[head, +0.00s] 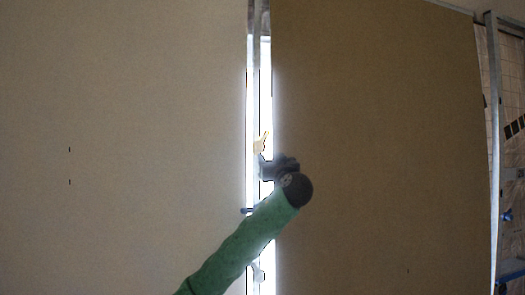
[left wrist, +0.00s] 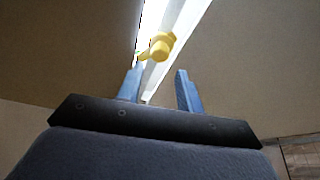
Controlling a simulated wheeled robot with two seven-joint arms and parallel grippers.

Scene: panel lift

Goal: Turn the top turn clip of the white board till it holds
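A pale board (head: 130,140) fills the left of the head view. A darker, brownish board (head: 385,140) stands to its right, across a narrow bright gap. A small yellow turn clip (head: 262,143) sits in the gap; it also shows in the left wrist view (left wrist: 160,46). My left gripper (head: 265,168) is at the gap just below this clip in the head view. In the left wrist view its two blue fingers (left wrist: 158,88) stand apart with nothing between them, and the clip is beyond their tips. My right gripper is out of view.
A metal upright (head: 256,90) runs down the gap. A small blue part (head: 247,210) and a pale fitting (head: 258,272) show lower in the gap. Metal framing (head: 494,130) stands at the far right, before a tiled or gridded wall.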

